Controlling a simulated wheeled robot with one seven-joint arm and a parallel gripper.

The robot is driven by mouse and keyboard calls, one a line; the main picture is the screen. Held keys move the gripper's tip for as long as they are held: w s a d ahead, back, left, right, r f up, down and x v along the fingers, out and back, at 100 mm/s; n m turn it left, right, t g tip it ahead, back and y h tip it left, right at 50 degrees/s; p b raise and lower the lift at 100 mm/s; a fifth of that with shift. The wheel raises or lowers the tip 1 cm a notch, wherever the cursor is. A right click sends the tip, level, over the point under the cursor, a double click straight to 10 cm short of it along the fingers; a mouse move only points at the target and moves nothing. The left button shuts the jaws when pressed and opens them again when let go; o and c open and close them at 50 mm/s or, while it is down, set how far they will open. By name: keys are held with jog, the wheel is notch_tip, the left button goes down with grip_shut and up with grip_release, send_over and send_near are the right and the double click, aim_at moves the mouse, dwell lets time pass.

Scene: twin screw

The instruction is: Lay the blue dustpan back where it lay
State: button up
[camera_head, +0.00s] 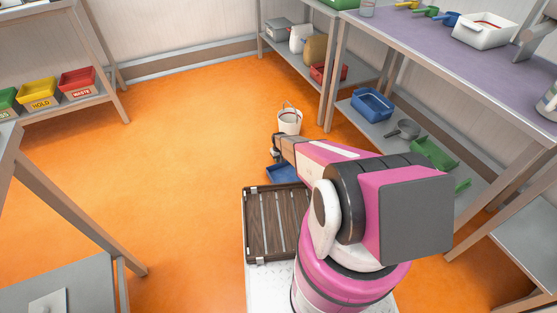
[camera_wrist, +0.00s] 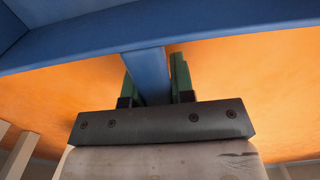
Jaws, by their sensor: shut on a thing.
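The blue dustpan (camera_head: 283,174) shows in the head view just beyond the slatted wooden rack, partly hidden by my arm. In the wrist view its blue handle (camera_wrist: 148,72) runs between the two green fingers of my gripper (camera_wrist: 158,75). My gripper is shut on the handle. The wide blue pan (camera_wrist: 215,28) spans the top of the wrist view, with orange floor behind it. I cannot tell whether the dustpan touches the floor. In the head view my gripper (camera_head: 274,153) is mostly hidden by my arm.
A white bucket (camera_head: 289,121) stands on the floor beyond my gripper. A shelved bench (camera_head: 400,50) with bins and scoops is at right. A rack with coloured bins (camera_head: 45,98) stands at left. A grey table (camera_head: 70,285) is at lower left. Orange floor (camera_head: 180,130) is clear between.

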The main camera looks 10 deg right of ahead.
jog(key=shift+f, duration=0.1)
jog(key=o, duration=0.9)
jog(key=shift+c, duration=0.2)
notch_tip(320, 180, up, 12)
jog(key=shift+s+r, duration=0.1)
jog(key=shift+r, duration=0.1)
jog(key=s+d+r+m, duration=0.1)
jog(key=s+d+r, duration=0.1)
jog(key=s+r, duration=1.5)
jog(key=s+d+r+m, duration=0.2)
jog(key=s+r, duration=1.4)
jog(key=r, duration=0.8)
jog(key=shift+s+r+m, duration=0.3)
jog(key=shift+s, duration=0.1)
